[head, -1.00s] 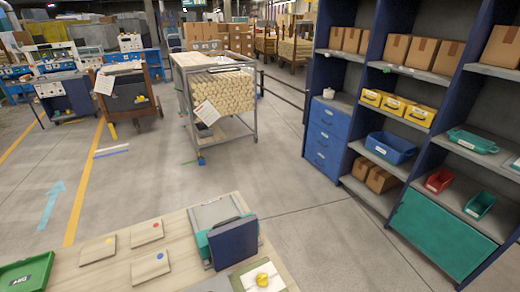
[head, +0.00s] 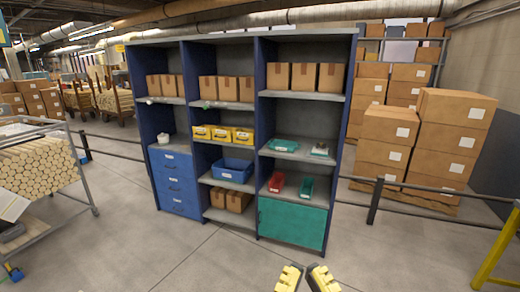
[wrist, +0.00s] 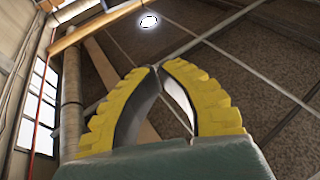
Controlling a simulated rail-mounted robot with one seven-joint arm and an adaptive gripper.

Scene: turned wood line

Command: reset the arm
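My gripper (head: 305,277) shows at the bottom edge of the head view, with two yellow ridged fingers pointing up in front of open floor. In the wrist view my gripper (wrist: 157,68) fills the middle. Its curved yellow fingers with dark inner pads lean together and their tips meet, with an empty gap lower down between them. Nothing is held. The wrist camera looks up at the ceiling, a round lamp (wrist: 148,21) and beams. The rest of my arm is below the head view.
A blue shelf unit (head: 187,130) with boxes and bins stands ahead. Stacked cartons (head: 447,135) stand at the right behind a dark rail (head: 420,190). A cart of wood rods (head: 40,168) is at the left. A yellow frame (head: 497,245) is at the right edge. The floor between is clear.

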